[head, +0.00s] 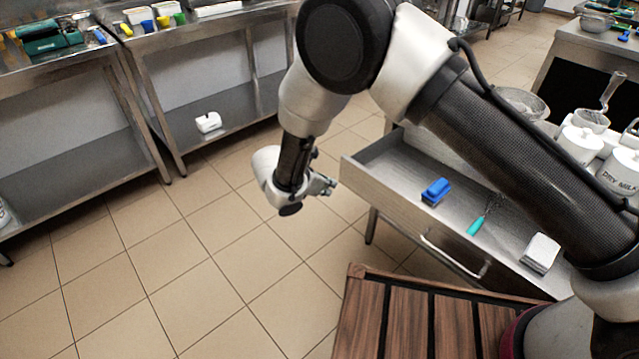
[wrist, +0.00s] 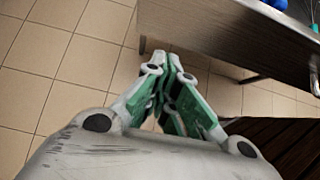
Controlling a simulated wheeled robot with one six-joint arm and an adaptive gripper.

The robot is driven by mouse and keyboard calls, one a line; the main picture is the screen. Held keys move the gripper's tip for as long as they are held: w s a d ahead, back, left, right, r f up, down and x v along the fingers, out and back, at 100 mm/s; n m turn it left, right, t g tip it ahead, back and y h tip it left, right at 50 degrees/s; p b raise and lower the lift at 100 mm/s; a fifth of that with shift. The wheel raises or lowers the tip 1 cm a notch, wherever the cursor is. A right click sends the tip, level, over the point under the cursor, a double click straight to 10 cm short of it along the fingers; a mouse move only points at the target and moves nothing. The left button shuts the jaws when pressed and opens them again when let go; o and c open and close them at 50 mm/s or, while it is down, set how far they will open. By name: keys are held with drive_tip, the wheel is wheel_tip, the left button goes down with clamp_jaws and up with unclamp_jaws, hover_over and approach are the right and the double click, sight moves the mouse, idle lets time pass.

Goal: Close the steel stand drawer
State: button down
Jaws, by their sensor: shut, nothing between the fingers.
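The steel stand drawer (head: 395,200) is pulled out at the right in the head view. A blue block-shaped item, a whisk with a teal handle and a white stack lie in it. Its front carries a bar handle (head: 455,258). My gripper (head: 328,186) is shut and empty, just left of the drawer's far left corner and apart from it. In the wrist view, my shut gripper (wrist: 172,75) points toward the drawer front (wrist: 215,40), which runs across the upper right. Part of the drawer is hidden behind my arm in the head view.
A dark wooden slatted platform (head: 430,310) stands in front of the drawer. White canisters (head: 580,145) stand on the stand at the right. Steel tables (head: 150,45) line the wall at the left. The tiled floor between is clear.

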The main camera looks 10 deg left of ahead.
drive_tip(key=shift+w+d+f, duration=0.3)
drive_tip(key=shift+w+d, duration=0.25)
drive_tip(key=shift+w, duration=0.25)
drive_tip(key=shift+w+d+f, duration=0.35)
drive_tip(key=shift+w+d, duration=0.2)
drive_tip(key=shift+w, duration=0.3)
drive_tip(key=shift+w+d+f, duration=0.3)
drive_tip(key=shift+w+d, duration=0.25)
drive_tip(key=shift+w, duration=0.25)
drive_tip(key=w+d, duration=0.5)
drive_tip(key=w, duration=0.2)
drive_tip(key=w+d, duration=0.5)
drive_tip(key=w, duration=0.2)
drive_tip(key=w+d, duration=0.4)
drive_tip(key=w, duration=0.4)
drive_tip(key=shift+d, duration=0.4)
drive_tip(key=shift+w+d+r, duration=0.1)
drive_tip(key=shift+w+d, duration=0.2)
drive_tip(key=shift+w, duration=0.2)
